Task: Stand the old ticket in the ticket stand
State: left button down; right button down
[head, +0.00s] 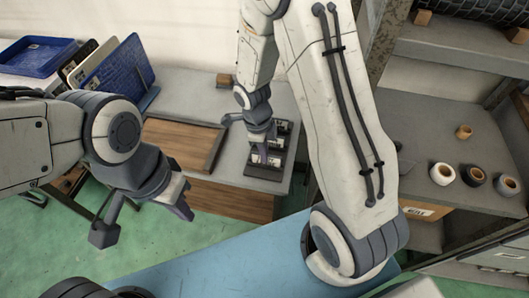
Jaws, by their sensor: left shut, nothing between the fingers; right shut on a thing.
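A dark stand with several slots (262,172) sits on the grey table, right of the wooden tray. It looks like the ticket stand, and small pale and purplish pieces show in it. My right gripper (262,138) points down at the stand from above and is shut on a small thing. The thing looks like a ticket, but it is mostly hidden by the fingers and too small to make out. I cannot tell whether it touches the stand. My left gripper (180,205) is shut and empty, over the green floor in front of the table.
A wooden tray (215,150) with a dark rim lies on the table. Blue trays (40,57) and leaning panels (117,68) stand at the back left. Several small pots and rolls (442,174) sit on a right shelf. My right arm hides the table's right side.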

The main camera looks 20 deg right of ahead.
jog(key=c, duration=0.9)
grip_release()
jog(key=shift+c, duration=0.2)
jog(key=shift+r, duration=0.1)
notch_tip(320, 180, up, 10)
jog(key=a, duration=0.1)
jog(key=shift+w+r+p, duration=0.15)
jog(key=shift+w+p, duration=0.15)
jog(key=shift+w, duration=0.05)
